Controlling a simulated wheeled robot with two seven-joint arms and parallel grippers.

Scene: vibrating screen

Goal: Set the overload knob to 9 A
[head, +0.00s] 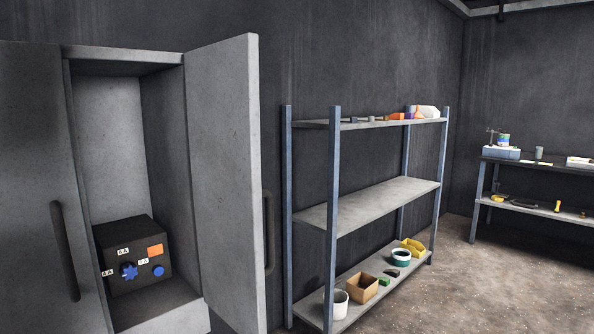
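The overload knob (130,271) is a blue, star-shaped knob on the front of a dark box (125,238) inside the open grey cabinet. Small white labels (123,252) sit around the knob; they are too small to read surely, and which one the knob points to cannot be told. A round blue button (158,270) is to the right of the knob, and an orange plate (155,250) is above that button. Neither of my grippers shows in the head view.
The cabinet's right door (225,170) stands open; the left door (38,200) is beside the opening. A shelf rack (375,200) with several small items, a box (362,288) and a white cup (336,305) stands to the right. A workbench (540,178) is at far right. Floor between them is clear.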

